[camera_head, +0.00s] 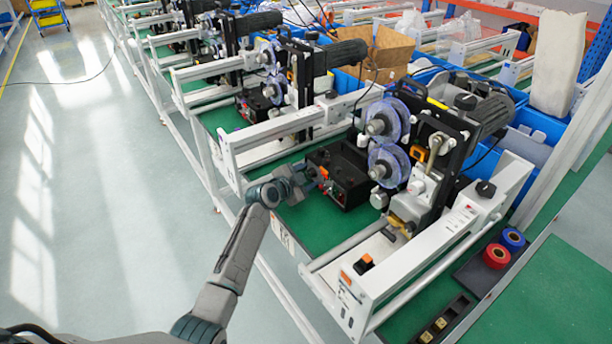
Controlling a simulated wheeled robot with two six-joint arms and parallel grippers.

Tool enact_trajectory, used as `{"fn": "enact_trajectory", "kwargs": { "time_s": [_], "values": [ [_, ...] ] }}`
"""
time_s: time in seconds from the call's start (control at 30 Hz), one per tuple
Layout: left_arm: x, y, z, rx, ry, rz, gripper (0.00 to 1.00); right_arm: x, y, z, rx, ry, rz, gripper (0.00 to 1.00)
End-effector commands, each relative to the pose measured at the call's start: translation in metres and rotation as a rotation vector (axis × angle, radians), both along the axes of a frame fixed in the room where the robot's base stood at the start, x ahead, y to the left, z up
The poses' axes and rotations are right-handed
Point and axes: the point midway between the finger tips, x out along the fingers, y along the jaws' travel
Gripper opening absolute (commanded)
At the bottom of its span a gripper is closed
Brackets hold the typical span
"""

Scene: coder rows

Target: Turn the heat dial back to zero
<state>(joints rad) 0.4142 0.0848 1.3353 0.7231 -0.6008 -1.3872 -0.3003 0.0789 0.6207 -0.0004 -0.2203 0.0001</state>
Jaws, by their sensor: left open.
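A black control box (345,176) sits on the green bench top, beside the nearest coder machine (410,165) with its clear reels. Small red and dark controls show on the front face of the box. Which of them is the heat dial, and where it points, is too small to tell. My left arm comes up from the bottom of the view. My left gripper (312,181) is at the front left face of the box, close to the controls. Its fingers are small here and partly merge with the dark box; I cannot tell whether they touch a control. My right gripper is out of view.
A white machine rail (420,250) with an orange switch crosses the bench at right. Red tape (497,256) and blue tape (512,240) lie beyond it. More coder machines stand in a row behind. Blue bins (540,120) line the back.

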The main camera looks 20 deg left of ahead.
Motion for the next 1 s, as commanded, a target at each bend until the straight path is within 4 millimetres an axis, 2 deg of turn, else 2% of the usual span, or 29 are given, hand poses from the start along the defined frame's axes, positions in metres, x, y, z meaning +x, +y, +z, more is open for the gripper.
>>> {"fn": "enact_trajectory", "kwargs": {
  "time_s": [0.23,0.47,0.77,1.0],
  "values": [
    [0.0004,-0.0001,-0.0005,-0.001,0.000,0.000,0.48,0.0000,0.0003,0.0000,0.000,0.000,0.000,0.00],
    [0.0002,0.0001,-0.0005,-0.001,0.000,0.000,0.03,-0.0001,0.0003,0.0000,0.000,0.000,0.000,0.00],
    [0.0005,0.0006,-0.0002,-0.023,0.018,0.001,0.04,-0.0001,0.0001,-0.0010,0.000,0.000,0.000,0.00],
    [0.0009,0.0018,-0.0001,-0.122,0.094,0.001,0.04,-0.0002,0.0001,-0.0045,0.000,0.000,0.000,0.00]
  ]
}}
